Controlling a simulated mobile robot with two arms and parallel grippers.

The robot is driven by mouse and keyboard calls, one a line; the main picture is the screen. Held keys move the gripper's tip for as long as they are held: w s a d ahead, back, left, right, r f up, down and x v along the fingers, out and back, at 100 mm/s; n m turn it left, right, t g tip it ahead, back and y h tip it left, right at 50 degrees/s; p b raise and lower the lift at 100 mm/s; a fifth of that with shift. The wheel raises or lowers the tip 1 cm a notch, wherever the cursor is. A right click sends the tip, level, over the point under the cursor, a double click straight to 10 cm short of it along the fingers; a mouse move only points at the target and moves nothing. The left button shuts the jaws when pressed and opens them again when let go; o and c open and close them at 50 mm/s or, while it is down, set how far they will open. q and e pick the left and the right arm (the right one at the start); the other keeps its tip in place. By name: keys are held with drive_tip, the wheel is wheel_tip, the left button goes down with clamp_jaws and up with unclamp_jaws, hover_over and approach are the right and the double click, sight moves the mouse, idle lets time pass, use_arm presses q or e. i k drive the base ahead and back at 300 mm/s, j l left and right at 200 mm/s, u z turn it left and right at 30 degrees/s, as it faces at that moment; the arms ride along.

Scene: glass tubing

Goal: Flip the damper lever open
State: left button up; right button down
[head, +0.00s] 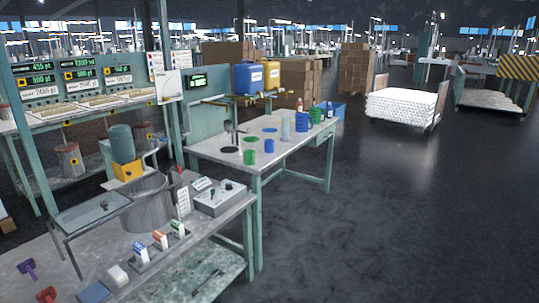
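No part is clearly recognisable as the damper lever. A grey control box (220,199) with small dark knobs or a short lever on top sits at the right end of the near workbench (203,233). These controls are too small to tell their kind or position. To its left stands a grey metal drum (148,206), with a yellow box (128,170) and a teal rounded housing (121,141) behind it. Neither of my grippers is in view.
Small labelled packs (159,240), a purple tool (27,268) and a red one (46,294) lie on the near bench. A second table (206,148) holds green and blue cups. Dark open floor (390,220) lies to the right. A pallet of white tubing (402,107) stands farther back.

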sight(167, 99)
drive_tip(key=i+l, duration=0.1)
drive_tip(key=i, duration=0.45)
drive_tip(key=i+l+u, duration=0.1)
drive_tip(key=i, duration=0.4)
drive_tip(key=i+l+u, duration=0.1)
drive_tip(key=i, duration=0.45)
drive_tip(key=i+l+u, duration=0.2)
drive_tip(key=i+u, duration=0.25)
drive_tip(key=i+l+u, duration=0.3)
drive_tip(key=u, duration=0.15)
drive_tip(key=i+l+u, duration=0.55)
drive_tip(key=l+u, duration=0.3)
drive_tip(key=l, duration=0.15)
